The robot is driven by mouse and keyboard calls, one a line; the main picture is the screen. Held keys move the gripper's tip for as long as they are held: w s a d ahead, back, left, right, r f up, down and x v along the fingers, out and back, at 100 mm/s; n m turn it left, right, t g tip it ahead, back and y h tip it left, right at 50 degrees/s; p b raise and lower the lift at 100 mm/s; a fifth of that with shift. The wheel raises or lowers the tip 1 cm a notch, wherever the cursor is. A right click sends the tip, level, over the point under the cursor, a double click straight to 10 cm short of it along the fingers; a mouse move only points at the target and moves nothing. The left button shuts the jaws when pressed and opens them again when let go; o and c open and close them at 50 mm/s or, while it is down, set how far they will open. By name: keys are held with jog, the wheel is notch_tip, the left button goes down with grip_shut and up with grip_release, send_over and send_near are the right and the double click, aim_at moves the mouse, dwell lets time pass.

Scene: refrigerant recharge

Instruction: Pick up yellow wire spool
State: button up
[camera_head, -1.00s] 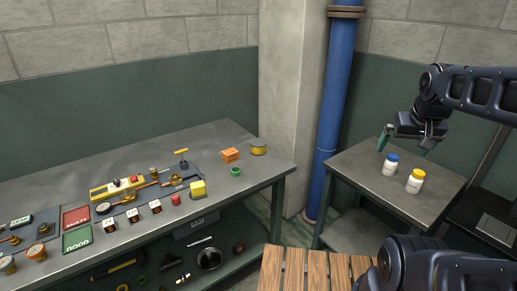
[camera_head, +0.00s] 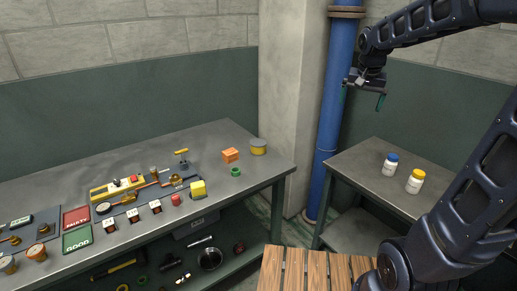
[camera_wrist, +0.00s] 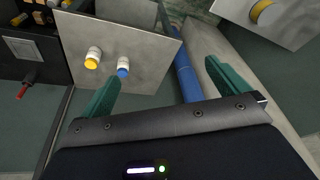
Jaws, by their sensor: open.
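The yellow wire spool (camera_head: 258,150) stands near the back right corner of the long workbench, its top greyish. It also shows at the top right of the wrist view (camera_wrist: 264,13), partly cut off by the frame edge. My gripper (camera_head: 363,97) is high in front of the blue pipe, to the right of the spool and well apart from it. Its two green fingers are spread and empty in the wrist view (camera_wrist: 160,75).
A concrete pillar (camera_head: 288,110) and a blue pipe (camera_head: 333,100) stand between the bench and a side table (camera_head: 358,172) with a blue-capped bottle (camera_head: 390,165) and a yellow-capped bottle (camera_head: 415,182).

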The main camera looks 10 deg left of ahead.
jog(key=w+a+f+m, duration=0.1)
jog(key=w+a+f, duration=0.2)
jog(key=w+a, duration=0.7)
jog(key=m+h, duration=0.2)
jog(key=m, duration=0.2)
send_near(258, 142)
jog(key=shift+w+d+f+g, duration=0.3)
jog(key=shift+w+d+f, duration=0.1)
jog(key=shift+d+f, duration=0.2)
jog(key=shift+w+a+f, duration=0.1)
jog(key=shift+a+f, duration=0.1)
jog(key=shift+f, duration=0.3)
jog(key=x, duration=1)
jog(key=shift+a+f, duration=0.1)
